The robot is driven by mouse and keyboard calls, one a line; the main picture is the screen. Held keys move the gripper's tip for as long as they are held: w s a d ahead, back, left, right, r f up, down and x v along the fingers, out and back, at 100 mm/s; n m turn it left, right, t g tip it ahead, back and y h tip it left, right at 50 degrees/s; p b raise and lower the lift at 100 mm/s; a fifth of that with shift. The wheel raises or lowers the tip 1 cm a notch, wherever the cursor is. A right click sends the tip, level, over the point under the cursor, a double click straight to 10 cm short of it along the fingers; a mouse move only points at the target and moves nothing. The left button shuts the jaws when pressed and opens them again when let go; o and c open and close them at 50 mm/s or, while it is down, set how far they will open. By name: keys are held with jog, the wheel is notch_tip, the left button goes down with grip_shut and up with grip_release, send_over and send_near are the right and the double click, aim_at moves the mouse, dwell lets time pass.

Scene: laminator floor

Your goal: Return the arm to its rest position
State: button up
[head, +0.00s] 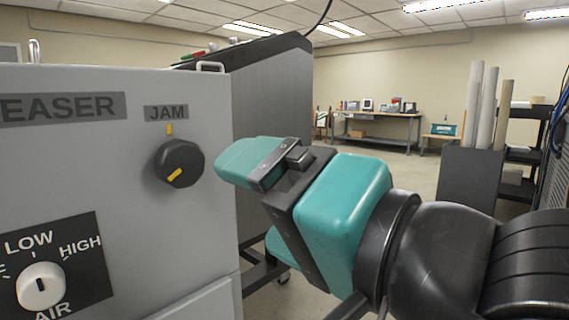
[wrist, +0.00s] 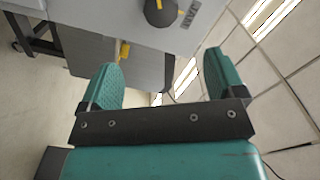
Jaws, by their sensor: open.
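My gripper (head: 250,200) is open and empty in the head view, its teal fingers spread one above the other. It is just right of the grey machine panel (head: 215,225) and its black JAM knob (head: 180,163). The knob's yellow mark points to the lower left, away from the yellow tick above it. My gripper (wrist: 160,72) in the wrist view has a wide gap between its fingertips. The knob (wrist: 160,12) shows at the top there, beyond the fingers. My arm reaches in from the right of the head view.
A white AIR knob (head: 41,286) with LOW and HIGH labels is at the lower left. A tall grey cabinet (head: 275,100) stands behind the gripper. A workbench (head: 378,130) is far back. A dark bin (head: 468,178) with tall rolls stands right. Open floor lies between.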

jog(key=shift+s+d, duration=0.1)
dwell(0.3)
jog(key=w+d+f+n+g+h, duration=0.2)
jog(key=d+f+n+g+h, duration=0.35)
jog(key=d+f, duration=0.75)
jog(key=s+d+f+n+g+h, duration=0.3)
jog(key=s+d+f+g+h, duration=0.1)
jog(key=s+g, duration=0.15)
notch_tip(320, 180, up, 23)
jog(key=p, duration=2.3)
jog(key=shift+s+n+g, duration=0.15)
jog(key=shift+n+g, duration=0.15)
jog(key=shift+n, duration=0.05)
jog(key=shift+d+r, duration=0.1)
jog(key=shift+c, duration=0.4)
